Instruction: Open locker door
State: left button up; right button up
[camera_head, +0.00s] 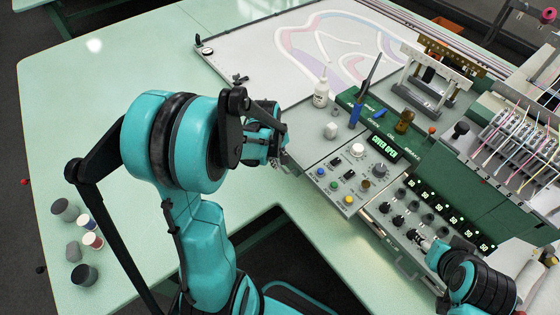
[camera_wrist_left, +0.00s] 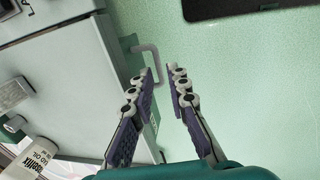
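The green control panel (camera_head: 385,148) reads "COVER OPEN". A white oil bottle (camera_head: 320,92) stands on the machine top. Threads and rails crowd the right.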

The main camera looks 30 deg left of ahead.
pick_arm(q)
notch_tip(320, 180, up, 6)
jog(key=s+p, duration=0.1)
jog(key=p, duration=0.3)
jog(key=shift+a+r, duration=0.15)
jog(key=shift+a, duration=0.05)
dwell(0.4)
notch_tip(320, 180, up, 12)
jog(key=s, duration=0.2)
jog(key=shift+a, duration=0.4)
jog(key=shift+s+f, duration=0.1)
jog(key=shift+f, duration=0.1)
